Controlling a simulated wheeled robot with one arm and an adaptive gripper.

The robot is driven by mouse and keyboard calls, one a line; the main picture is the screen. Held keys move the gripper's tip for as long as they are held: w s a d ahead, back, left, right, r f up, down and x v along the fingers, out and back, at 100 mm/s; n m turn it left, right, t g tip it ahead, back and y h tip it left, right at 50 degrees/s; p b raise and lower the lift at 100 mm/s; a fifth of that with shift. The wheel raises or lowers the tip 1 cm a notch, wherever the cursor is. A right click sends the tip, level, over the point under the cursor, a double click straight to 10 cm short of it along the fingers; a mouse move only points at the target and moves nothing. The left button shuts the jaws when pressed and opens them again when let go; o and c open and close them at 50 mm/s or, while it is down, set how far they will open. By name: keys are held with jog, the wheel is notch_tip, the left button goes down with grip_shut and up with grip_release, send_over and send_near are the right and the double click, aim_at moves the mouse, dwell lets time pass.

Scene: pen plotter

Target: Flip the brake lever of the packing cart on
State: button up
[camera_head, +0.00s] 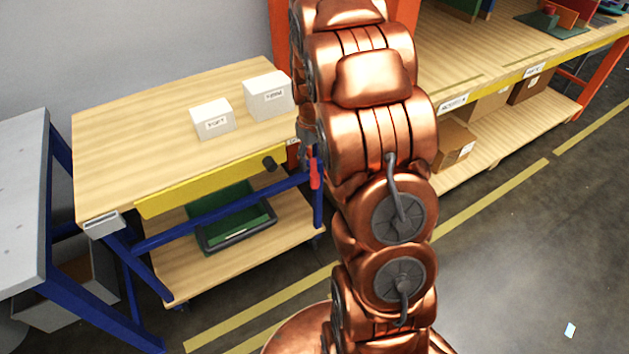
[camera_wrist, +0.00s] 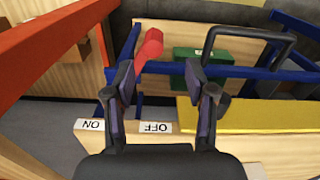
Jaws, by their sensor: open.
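The packing cart (camera_head: 150,125) has a wooden top and a blue frame, left of my arm in the head view. Its red brake lever (camera_head: 315,172) shows at the right corner leg, close to my arm. In the wrist view the red lever (camera_wrist: 150,48) lies tilted beyond my left fingertip, in the gap between the fingers. My gripper (camera_wrist: 160,72) is open and empty. Contact with the lever cannot be told. An ON label (camera_wrist: 90,125) and an OFF label (camera_wrist: 157,127) appear upside down near the fingers. The lever's pivot is partly hidden by the left finger.
Two white boxes (camera_head: 212,120) (camera_head: 268,96) stand on the cart top. A green bin (camera_head: 235,225) is on the lower shelf. An orange-framed shelf (camera_head: 590,95) stands right.

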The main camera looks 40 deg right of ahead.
aim_at(314, 174)
jog(key=shift+w+d+f, duration=0.25)
jog(key=shift+d+f, duration=0.2)
jog(key=shift+f, duration=0.35)
jog(key=shift+f+p, duration=0.45)
jog(key=shift+f, duration=3.2)
grip_shut()
